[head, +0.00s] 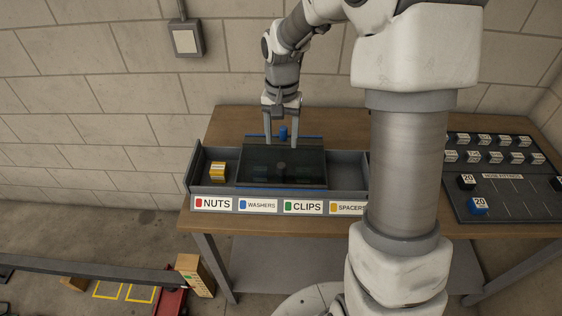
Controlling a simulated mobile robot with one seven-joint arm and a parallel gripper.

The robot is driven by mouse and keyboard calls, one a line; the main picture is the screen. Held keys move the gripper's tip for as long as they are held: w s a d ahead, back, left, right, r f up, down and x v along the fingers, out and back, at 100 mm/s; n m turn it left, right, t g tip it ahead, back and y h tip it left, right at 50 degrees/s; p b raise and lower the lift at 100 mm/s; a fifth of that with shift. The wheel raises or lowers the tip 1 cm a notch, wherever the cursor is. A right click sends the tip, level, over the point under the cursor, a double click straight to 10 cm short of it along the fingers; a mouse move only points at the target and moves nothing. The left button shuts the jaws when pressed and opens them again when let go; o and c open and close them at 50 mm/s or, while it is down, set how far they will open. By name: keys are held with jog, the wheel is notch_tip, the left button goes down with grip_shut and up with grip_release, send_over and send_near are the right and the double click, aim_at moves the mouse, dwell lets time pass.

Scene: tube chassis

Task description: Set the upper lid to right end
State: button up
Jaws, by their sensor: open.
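A long grey tray (198,178) stands on the wooden table, its front labelled NUTS, WASHERS, CLIPS and SPACERS. A dark see-through lid (258,160) covers its middle part, behind the WASHERS and CLIPS labels. Blue strips run along the lid area's back and front edges. A blue knob (282,132) stands at the back edge, and a dark round knob (281,167) shows near the lid's middle. I cannot tell whether one lid or two stacked lids lie there. My gripper (281,139) points down, open, with one finger on each side of the blue knob. My arm hides the tray's right end.
A yellow block (217,171) sits in the uncovered left compartment. A dark board (500,180) with several labelled blocks and a blue block (478,206) lies at the table's right. A block wall stands close behind. The table's back left corner (228,122) is clear.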

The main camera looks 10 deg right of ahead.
aim_at(281, 165)
notch_tip(281, 165, down, 10)
jog(key=shift+r, duration=0.1)
jog(key=shift+c, duration=0.2)
grip_shut()
dwell(1.4)
